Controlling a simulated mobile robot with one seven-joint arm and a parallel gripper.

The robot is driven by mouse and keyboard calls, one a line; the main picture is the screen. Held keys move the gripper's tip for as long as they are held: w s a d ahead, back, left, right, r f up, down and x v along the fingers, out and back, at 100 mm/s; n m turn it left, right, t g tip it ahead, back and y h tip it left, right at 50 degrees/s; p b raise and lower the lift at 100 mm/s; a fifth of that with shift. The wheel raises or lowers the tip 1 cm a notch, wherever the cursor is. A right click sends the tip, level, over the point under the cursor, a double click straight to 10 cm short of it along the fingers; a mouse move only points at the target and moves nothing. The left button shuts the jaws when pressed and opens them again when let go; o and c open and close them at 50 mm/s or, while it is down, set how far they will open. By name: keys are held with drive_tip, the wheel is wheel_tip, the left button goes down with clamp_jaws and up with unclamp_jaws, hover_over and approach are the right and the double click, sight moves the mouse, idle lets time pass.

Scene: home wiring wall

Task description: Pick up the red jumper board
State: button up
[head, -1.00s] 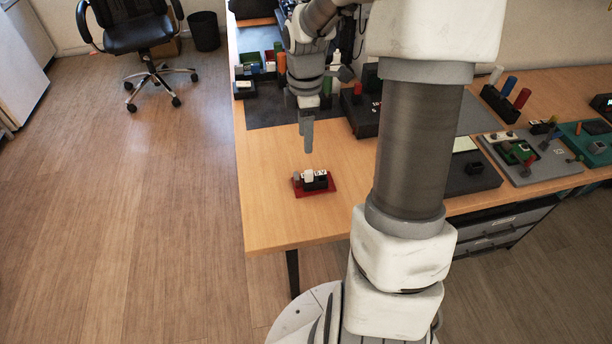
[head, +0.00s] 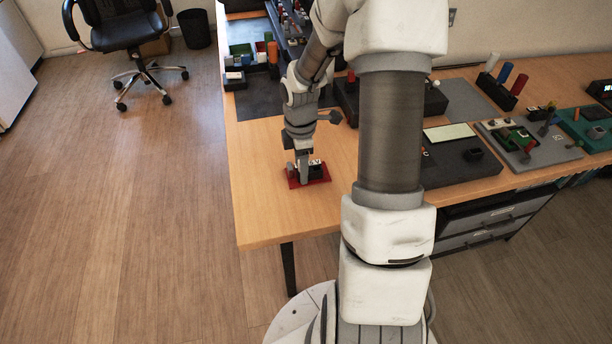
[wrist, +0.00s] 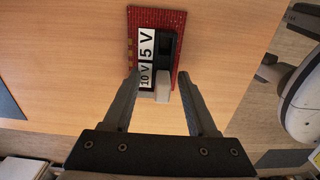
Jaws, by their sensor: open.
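The red jumper board (head: 322,178) lies flat on the wooden table near its front left corner. It carries black blocks and white labels. In the wrist view the board (wrist: 168,18) shows labels reading 10 V and 5 V, and a light grey block sticks up from it. My gripper (head: 304,178) is down at the board in the head view. In the wrist view my gripper (wrist: 160,80) is open, with one finger on each side of the board's near end and grey block. Whether the fingers touch the board cannot be told.
A dark mat (head: 262,95) with small coloured bins lies behind on the table. A dark box with a pale panel (head: 448,133) and a grey board of parts (head: 530,145) stand to the right. Bare table surrounds the red board.

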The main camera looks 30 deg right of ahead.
drive_tip(key=shift+f, duration=0.55)
clamp_jaws()
drive_tip(key=shift+r, duration=0.2)
